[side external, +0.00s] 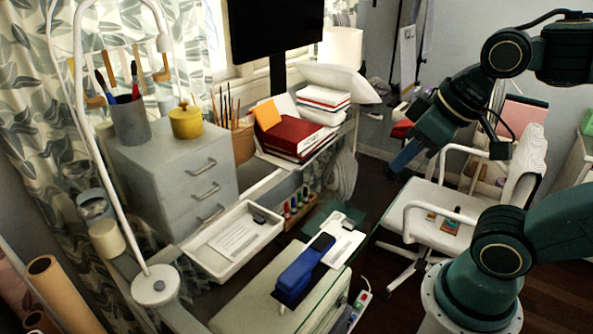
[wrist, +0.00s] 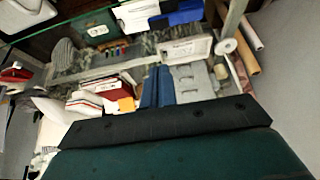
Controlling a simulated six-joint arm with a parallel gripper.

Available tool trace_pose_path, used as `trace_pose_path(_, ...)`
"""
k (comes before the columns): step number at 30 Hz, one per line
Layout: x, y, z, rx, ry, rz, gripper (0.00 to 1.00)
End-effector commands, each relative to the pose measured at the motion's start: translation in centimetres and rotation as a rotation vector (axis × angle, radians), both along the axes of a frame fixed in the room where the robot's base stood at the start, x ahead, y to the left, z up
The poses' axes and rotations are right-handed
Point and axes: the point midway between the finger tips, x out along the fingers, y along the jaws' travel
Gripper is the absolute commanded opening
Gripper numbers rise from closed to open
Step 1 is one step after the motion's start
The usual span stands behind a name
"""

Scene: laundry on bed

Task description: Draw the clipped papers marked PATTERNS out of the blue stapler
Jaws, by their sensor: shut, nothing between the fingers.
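The blue stapler (side external: 300,272) lies on a pale surface with a green edge at the bottom centre of the side view. The white papers (side external: 345,243) stick out at the stapler's far right end, over something dark green. Their marking is too small to read, and where they enter the stapler is hard to see. In the wrist view the stapler (wrist: 184,16) and papers (wrist: 136,12) sit at the top edge, partly cut off. My gripper (side external: 398,163) is shut and empty, high up and to the right of the stapler and papers, well apart from them. Its blue fingers (wrist: 158,86) show in the wrist view.
A white tray (side external: 209,262) with papers sits left of the stapler. Behind are a grey drawer unit (side external: 165,165), red books (side external: 296,135) and a rack of coloured bottles (side external: 297,207). A white chair (side external: 438,197) stands below my gripper. A lamp (side external: 118,220) rises at left.

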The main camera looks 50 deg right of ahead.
Motion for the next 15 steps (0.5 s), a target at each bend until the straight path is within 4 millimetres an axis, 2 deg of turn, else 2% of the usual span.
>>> trace_pose_path(15,0.03,0.00,0.01,0.001,0.001,-0.003,0.02)
